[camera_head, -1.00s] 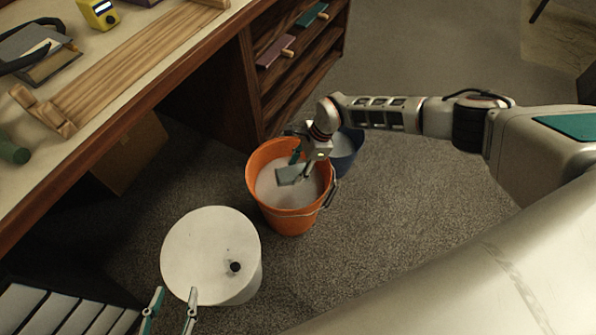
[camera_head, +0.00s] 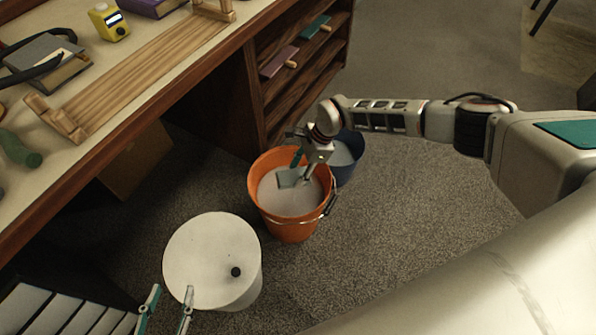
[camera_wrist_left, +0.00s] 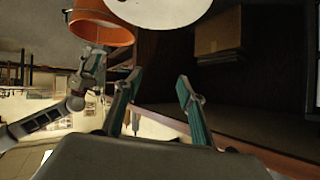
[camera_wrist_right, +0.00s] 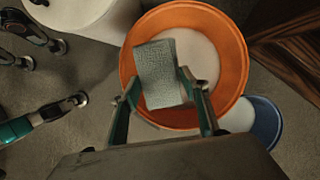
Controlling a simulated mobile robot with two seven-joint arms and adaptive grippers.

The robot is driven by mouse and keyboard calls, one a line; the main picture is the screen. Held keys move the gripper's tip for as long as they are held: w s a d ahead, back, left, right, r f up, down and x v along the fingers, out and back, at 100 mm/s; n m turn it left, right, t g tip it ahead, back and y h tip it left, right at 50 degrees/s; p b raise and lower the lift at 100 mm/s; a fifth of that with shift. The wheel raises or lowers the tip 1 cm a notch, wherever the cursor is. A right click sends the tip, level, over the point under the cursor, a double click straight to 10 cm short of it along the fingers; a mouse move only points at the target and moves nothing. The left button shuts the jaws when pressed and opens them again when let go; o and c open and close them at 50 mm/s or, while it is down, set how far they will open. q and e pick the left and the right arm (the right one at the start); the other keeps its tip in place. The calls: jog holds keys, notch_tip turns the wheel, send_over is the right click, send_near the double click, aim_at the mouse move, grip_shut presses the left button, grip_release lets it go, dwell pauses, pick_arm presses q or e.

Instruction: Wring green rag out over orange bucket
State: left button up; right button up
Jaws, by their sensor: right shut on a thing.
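The orange bucket (camera_head: 254,195) stands on the carpet with pale, cloudy liquid in it. It also shows in the right wrist view (camera_wrist_right: 236,60). My right gripper (camera_wrist_right: 160,84) is shut on the green rag (camera_wrist_right: 158,62), a grey-green folded cloth, and holds it over the bucket's mouth. In the head view the rag (camera_head: 291,178) looks small and flat; I cannot tell whether it touches the liquid. My left gripper (camera_head: 171,293) is open and empty in front of the white drum. Its spread fingers (camera_wrist_left: 158,80) show in the left wrist view.
A white round drum (camera_head: 205,250) stands beside the bucket. A blue bucket (camera_head: 346,168) stands close behind it. Open carpet (camera_head: 400,200) lies to the right.

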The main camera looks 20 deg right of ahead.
jog(key=shift+a+f, duration=0.15)
jog(key=shift+f, duration=0.2)
jog(key=f, duration=0.1)
jog(key=f+b, duration=0.1)
jog(key=shift+a+f+h, duration=0.3)
jog(key=shift+a+f, duration=0.05)
jog(key=shift+f, duration=0.2)
pick_arm(q)
jog(key=shift+g, duration=0.5)
jog(key=f, duration=0.1)
jog(key=s+f, duration=0.2)
jog(key=f, duration=0.1)
jog(key=shift+a, duration=0.25)
pick_arm(e)
jog(key=shift+a, duration=0.1)
pick_arm(q)
jog(key=shift+r, duration=0.1)
pick_arm(e)
jog(key=shift+w, duration=0.1)
jog(key=c, duration=0.5)
jog(key=shift+c, duration=0.2)
